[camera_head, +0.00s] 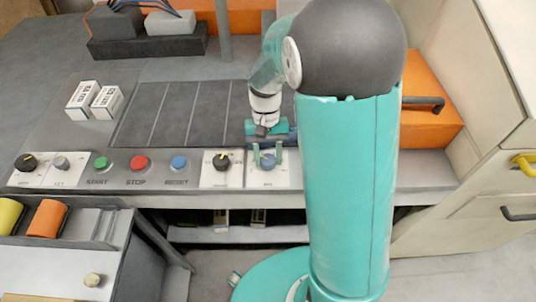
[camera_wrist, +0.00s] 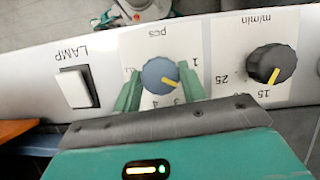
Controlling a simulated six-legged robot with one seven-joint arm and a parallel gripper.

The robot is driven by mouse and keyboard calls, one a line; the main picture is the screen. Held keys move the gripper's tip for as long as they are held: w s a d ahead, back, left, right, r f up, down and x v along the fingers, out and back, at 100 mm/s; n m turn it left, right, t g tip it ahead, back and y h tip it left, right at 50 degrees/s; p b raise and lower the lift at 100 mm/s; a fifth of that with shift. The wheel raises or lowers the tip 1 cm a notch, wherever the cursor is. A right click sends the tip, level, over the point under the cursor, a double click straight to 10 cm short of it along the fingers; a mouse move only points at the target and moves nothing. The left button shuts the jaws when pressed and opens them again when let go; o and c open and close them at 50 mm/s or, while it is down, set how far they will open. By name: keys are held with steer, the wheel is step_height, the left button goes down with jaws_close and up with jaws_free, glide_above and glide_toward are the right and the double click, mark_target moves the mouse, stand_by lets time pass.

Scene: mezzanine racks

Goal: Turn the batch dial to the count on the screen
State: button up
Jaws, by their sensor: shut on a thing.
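The batch dial (camera_wrist: 155,70) is a round blue-grey knob with a yellow pointer on a white plate marked "pcs", seen upside down in the wrist view. The pointer aims to the lower right, toward the stretch between the 1 and the 3, partly covered by a finger. In the head view the dial (camera_head: 268,161) is on the panel's front strip. My gripper (camera_wrist: 160,73) is shut on the dial, one green finger on each side; it also shows in the head view (camera_head: 267,154). No count screen is visible in either view.
A black "m/min" dial (camera_wrist: 271,64) and a white LAMP rocker switch (camera_wrist: 76,86) flank the batch dial. Green START (camera_head: 100,163), red STOP (camera_head: 139,163) and blue RESET (camera_head: 179,162) buttons line the strip to the left. An orange block (camera_head: 428,110) stands at the right.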

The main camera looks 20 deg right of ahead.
steer(key=o, duration=1)
steer(key=shift+c, duration=0.2)
steer(key=v, duration=1.4)
steer(key=shift+w, duration=0.1)
step_height(320, 180, up, 5)
steer(key=n+t, duration=0.1)
steer(key=t, duration=0.3)
glide_above(272, 162)
steer(key=s+r+n+t+h, duration=0.1)
steer(key=s+t, duration=0.4)
steer(key=s, duration=0.5)
steer(key=shift+s+a+r+n+t, duration=0.25)
steer(key=shift+a+r+n+t, duration=0.05)
steer(key=shift+a+r+t, duration=0.1)
